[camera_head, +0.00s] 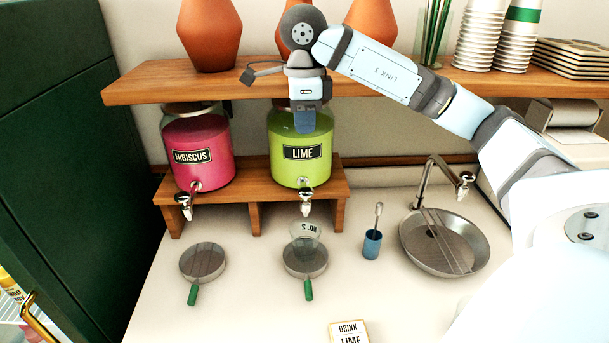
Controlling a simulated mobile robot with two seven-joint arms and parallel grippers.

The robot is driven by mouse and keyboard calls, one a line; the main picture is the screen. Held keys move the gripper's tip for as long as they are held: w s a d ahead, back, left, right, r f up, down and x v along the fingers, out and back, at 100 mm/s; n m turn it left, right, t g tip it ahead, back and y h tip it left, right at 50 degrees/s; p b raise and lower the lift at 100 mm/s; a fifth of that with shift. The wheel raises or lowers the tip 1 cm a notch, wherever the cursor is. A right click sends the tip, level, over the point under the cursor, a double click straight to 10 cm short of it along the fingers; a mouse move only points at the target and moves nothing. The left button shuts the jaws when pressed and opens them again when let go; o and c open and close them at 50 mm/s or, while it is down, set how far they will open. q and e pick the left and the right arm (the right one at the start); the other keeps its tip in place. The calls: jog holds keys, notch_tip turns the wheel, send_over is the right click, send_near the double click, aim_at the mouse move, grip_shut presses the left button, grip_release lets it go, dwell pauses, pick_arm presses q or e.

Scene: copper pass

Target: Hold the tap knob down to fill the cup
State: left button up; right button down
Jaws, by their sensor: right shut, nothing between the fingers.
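The lime dispenser (291,168) is a jar of green drink on a wooden stand, with a metal tap (305,205) low on its front. A clear cup (306,236) stands on a round grey drip tray (305,268) with a green handle, below the lime tap. No drink is visible in the cup. My right gripper (304,129) is shut and empty, pointing down in front of the upper part of the lime jar, above the tap and apart from it. It hides part of the jar's top. My left gripper is out of view.
A pink hibiscus dispenser (197,150) stands to the left, with an empty tray (203,262) below its tap. A blue holder (372,245) and a metal sink (470,258) are at the right. A shelf (155,84) overhangs the jars. A card (350,331) lies at the front.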

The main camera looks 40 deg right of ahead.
jog(key=p, duration=0.2)
send_near(305, 191)
jog(key=f, duration=0.7)
jog(key=shift+w+d+f, duration=0.2)
jog(key=shift+d+f, duration=0.05)
jog(key=shift+d, duration=0.05)
jog(key=shift+b, duration=0.3)
jog(key=shift+f+b, duration=1)
jog(key=shift+b, duration=0.15)
jog(key=shift+s+r, duration=0.1)
jog(key=shift+a, duration=0.1)
jog(key=shift+s+f, duration=0.1)
jog(key=shift+f, duration=0.15)
dwell(1.1)
